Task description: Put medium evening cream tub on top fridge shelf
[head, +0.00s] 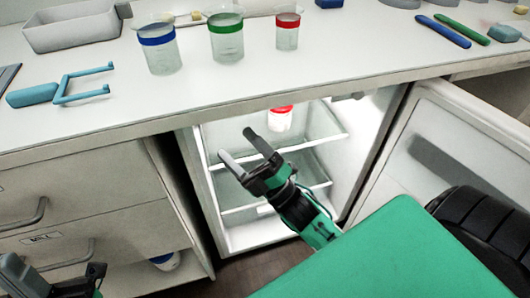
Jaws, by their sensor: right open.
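The fridge stands open under the counter. A white tub with a red top (281,117) is inside it, apparently standing on the top fridge shelf (325,139); no label is readable. My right gripper (236,146) is open and empty in front of the fridge opening, to the left of and below the tub, apart from it in the picture. My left gripper (55,283) shows only partly at the bottom left, in front of the drawers; its fingers are not clear.
The open fridge door (455,140) is at the right. Beakers with blue (160,50), green (226,40) and red (287,30) bands stand on the counter (230,85). A blue-and-white container (165,261) sits in the low cabinet. A lower fridge shelf looks empty.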

